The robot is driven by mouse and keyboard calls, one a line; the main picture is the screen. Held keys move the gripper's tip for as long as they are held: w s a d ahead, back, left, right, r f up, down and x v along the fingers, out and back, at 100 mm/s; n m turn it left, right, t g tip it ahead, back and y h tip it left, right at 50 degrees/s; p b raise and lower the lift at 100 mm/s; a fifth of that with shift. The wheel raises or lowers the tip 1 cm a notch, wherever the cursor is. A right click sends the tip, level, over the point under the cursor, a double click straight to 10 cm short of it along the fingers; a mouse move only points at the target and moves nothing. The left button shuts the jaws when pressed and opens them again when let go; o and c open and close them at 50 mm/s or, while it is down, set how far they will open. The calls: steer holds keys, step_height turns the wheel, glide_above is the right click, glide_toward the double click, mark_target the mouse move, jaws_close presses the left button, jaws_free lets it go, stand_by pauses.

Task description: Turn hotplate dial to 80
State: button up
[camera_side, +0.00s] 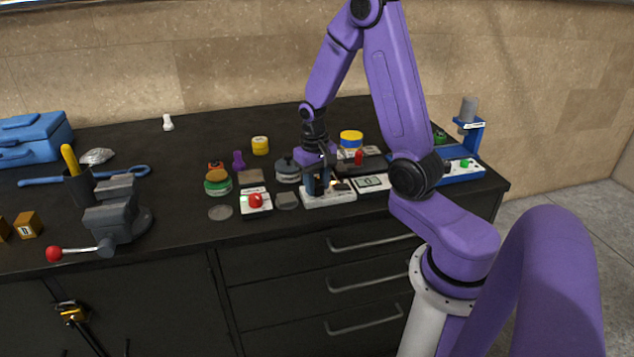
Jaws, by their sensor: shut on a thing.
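My gripper (321,188) points down over a low white unit (343,196) near the front of the dark bench, which looks like the hotplate. The fingers reach its top and are shut on a small part there, apparently the dial. The dial itself is hidden by the fingers, and its setting cannot be read.
Small jars and discs crowd around. A vise (117,218) stands at the left, a blue press (464,162) at the right.

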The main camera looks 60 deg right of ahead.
steer(key=o, duration=1)
steer(key=shift+o, duration=0.2)
step_height(320, 180, up, 18)
steer(key=shift+w+a+f, duration=0.25)
steer(key=shift+a, duration=0.2)
